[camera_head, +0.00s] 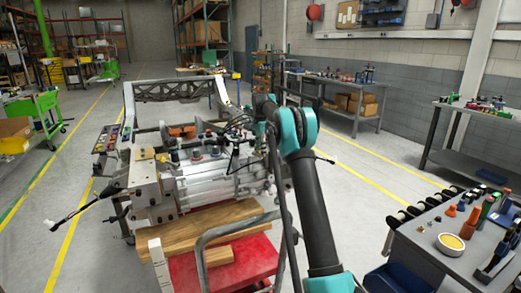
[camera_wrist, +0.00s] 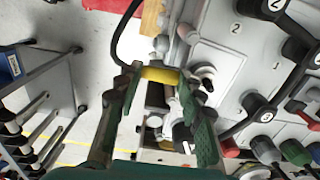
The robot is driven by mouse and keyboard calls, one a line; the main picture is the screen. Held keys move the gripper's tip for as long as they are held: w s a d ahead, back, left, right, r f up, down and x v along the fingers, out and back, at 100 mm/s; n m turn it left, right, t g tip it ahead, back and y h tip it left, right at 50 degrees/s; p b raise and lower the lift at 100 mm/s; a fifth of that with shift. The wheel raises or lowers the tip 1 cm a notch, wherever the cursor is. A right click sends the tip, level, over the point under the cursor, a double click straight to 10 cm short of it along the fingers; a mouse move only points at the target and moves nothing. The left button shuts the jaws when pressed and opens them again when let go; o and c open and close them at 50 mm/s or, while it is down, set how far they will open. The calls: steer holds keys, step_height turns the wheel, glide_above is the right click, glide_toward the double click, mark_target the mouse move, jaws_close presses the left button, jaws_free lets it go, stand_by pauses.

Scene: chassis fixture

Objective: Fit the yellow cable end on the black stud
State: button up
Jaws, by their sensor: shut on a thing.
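In the wrist view my gripper (camera_wrist: 160,78) has its two green fingers closed on the yellow cable end (camera_wrist: 161,75). A black cable (camera_wrist: 124,38) curves up from beside the left fingertip. The grip is above the edge of the grey chassis (camera_wrist: 212,78). A small grey and black post (camera_wrist: 204,74) is just right of the right fingertip, apart from the cable end. I cannot tell which dark post is the black stud. In the head view the chassis (camera_head: 215,184) is left of my arm, and the fingers and yellow end are too small to make out.
Black numbered caps (camera_wrist: 256,105) and red and green knobs (camera_wrist: 294,152) crowd the chassis on the right. A grey rack (camera_wrist: 40,90) stands at the left over clear floor. In the head view a bench with tools (camera_head: 470,225) stands at the right.

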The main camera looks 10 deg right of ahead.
steer(key=shift+f, duration=0.15)
steer(key=o, duration=1.1)
steer(key=shift+c, duration=0.2)
steer(key=shift+r, duration=3.55)
